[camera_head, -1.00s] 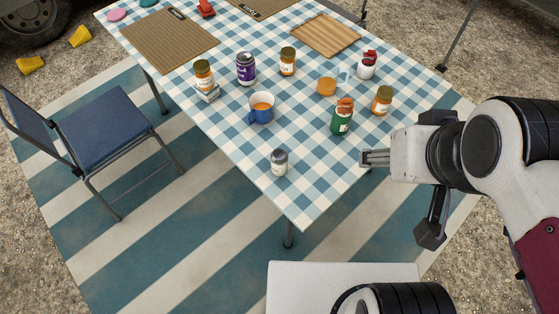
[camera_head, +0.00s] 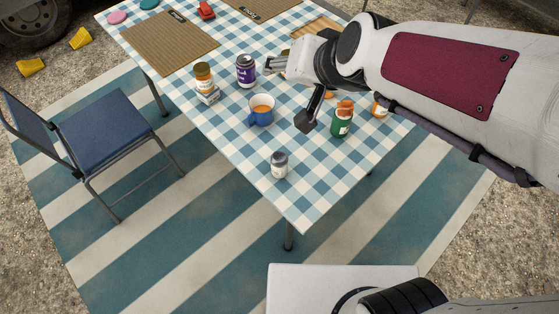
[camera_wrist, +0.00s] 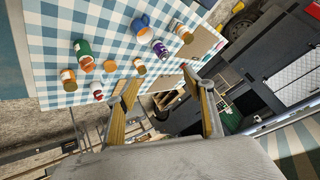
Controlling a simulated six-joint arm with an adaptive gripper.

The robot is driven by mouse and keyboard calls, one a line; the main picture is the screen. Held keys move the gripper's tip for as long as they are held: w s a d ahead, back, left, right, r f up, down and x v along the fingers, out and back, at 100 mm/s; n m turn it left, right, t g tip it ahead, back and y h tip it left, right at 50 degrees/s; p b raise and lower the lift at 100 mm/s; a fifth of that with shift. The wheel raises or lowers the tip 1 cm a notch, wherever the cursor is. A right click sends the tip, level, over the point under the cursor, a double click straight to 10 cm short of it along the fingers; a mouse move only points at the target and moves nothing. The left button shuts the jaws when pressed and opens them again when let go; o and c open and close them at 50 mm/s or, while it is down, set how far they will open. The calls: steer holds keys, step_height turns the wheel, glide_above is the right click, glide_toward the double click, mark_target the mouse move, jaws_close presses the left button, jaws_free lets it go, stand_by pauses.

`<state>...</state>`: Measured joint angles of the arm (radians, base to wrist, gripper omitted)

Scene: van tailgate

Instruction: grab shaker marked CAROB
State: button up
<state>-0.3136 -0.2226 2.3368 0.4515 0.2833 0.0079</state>
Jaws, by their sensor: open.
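No label is legible enough to tell which container is marked CAROB. A purple jar (camera_head: 246,71) stands on the checked table, just left of my gripper (camera_head: 270,65) in the head view; it also shows in the wrist view (camera_wrist: 160,48). Another amber jar (camera_wrist: 140,67) is beyond the fingertips in the wrist view, mostly hidden behind my gripper in the head view. A white, grey-lidded shaker (camera_head: 279,165) stands near the front corner. My gripper (camera_wrist: 161,77) is open and empty above the table.
A blue mug (camera_head: 261,110) and a green jar (camera_head: 341,122) stand nearer the front. Table space around the grey-lidded shaker is clear.

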steer(key=w+a+f+m+t+h, duration=0.2)
steer(key=w+a+f+m, duration=0.2)
steer(key=w+a+f, duration=0.8)
steer(key=m+t+h, duration=0.2)
steer(key=t+h, duration=0.1)
steer(key=h, duration=0.6)
glide_toward(273, 169)
steer(key=w+a, duration=0.1)
steer(key=w, duration=0.2)
steer(key=w+a, duration=0.1)
steer(key=w, duration=0.2)
steer(key=w+a+f, duration=0.1)
steer(key=w, duration=0.2)
steer(key=shift+w+a, duration=0.1)
steer(key=shift+w, duration=0.3)
steer(key=s+d, duration=0.1)
steer(key=s+d+f+t+h, duration=0.1)
steer(key=s, duration=0.1)
steer(key=s+d+h, duration=0.1)
steer(key=shift+s+d+f+n+t, duration=0.2)
steer(key=shift+s+f+n+t, duration=0.1)
steer(key=shift+s+f+t, duration=0.1)
steer(key=shift+s+d+t, duration=0.3)
steer(key=shift+s+d, duration=0.25)
steer(key=shift+s, duration=0.1)
steer(key=shift+w, duration=0.1)
